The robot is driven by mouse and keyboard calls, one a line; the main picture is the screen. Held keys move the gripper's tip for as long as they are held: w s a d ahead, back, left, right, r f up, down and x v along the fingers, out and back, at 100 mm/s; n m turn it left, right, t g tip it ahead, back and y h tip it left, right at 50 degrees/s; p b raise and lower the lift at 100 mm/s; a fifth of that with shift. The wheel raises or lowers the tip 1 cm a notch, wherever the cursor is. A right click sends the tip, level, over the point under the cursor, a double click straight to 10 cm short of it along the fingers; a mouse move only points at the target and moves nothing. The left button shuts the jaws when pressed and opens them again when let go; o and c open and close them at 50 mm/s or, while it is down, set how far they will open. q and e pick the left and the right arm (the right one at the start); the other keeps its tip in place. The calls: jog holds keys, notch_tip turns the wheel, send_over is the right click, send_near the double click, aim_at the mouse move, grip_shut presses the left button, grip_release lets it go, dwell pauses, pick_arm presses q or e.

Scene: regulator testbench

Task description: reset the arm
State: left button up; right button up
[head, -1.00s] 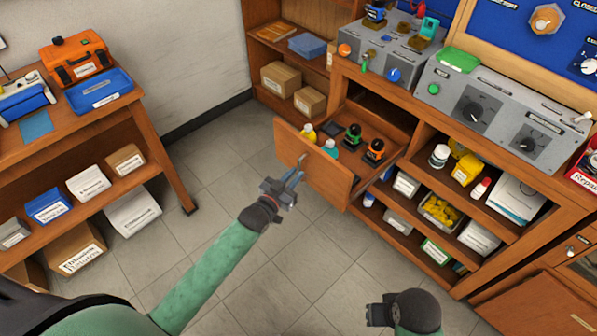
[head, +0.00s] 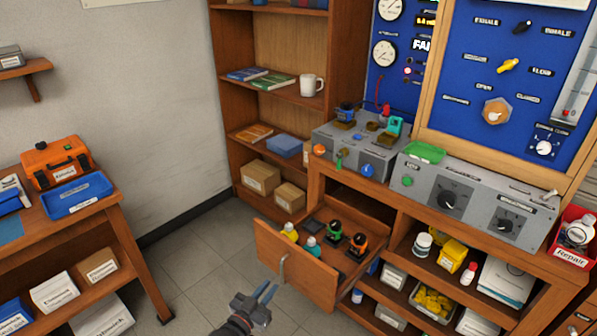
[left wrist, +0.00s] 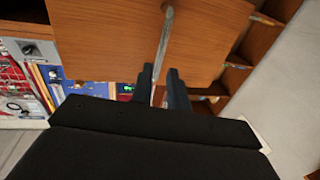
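My left gripper (head: 268,291) is at the bottom of the head view, just in front of the open drawer (head: 290,268). Its two fingers are apart, with nothing seen held between them. The drawer's metal handle (head: 282,268) is just beyond the fingertips. In the left wrist view the handle (left wrist: 165,35) lines up with the gap between the fingers (left wrist: 161,80); whether it touches them I cannot tell. My right gripper is out of view.
The drawer holds several small bottles, including a yellow one (head: 289,232) and an orange-and-black one (head: 357,244). A grey control panel (head: 475,208) sits on the bench to the right. A side table (head: 120,225) stands at left. Floor (head: 195,290) shows between them.

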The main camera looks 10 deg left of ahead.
pick_arm(q)
jog(key=s+a+f+g+y, duration=0.2)
jog(key=s+f+g+y, duration=0.15)
jog(key=f+g, duration=0.3)
jog(key=s+d+r+n+g+y, duration=0.1)
jog(key=s+g, duration=0.3)
jog(key=s, duration=0.9)
jog(key=s+d+r+n+g+y, duration=0.1)
jog(key=s+g, duration=0.2)
jog(key=s, duration=1.1)
jog(key=shift+d+n+g, duration=0.3)
jog(key=shift+d+g, duration=0.05)
jog(key=shift+d, duration=0.05)
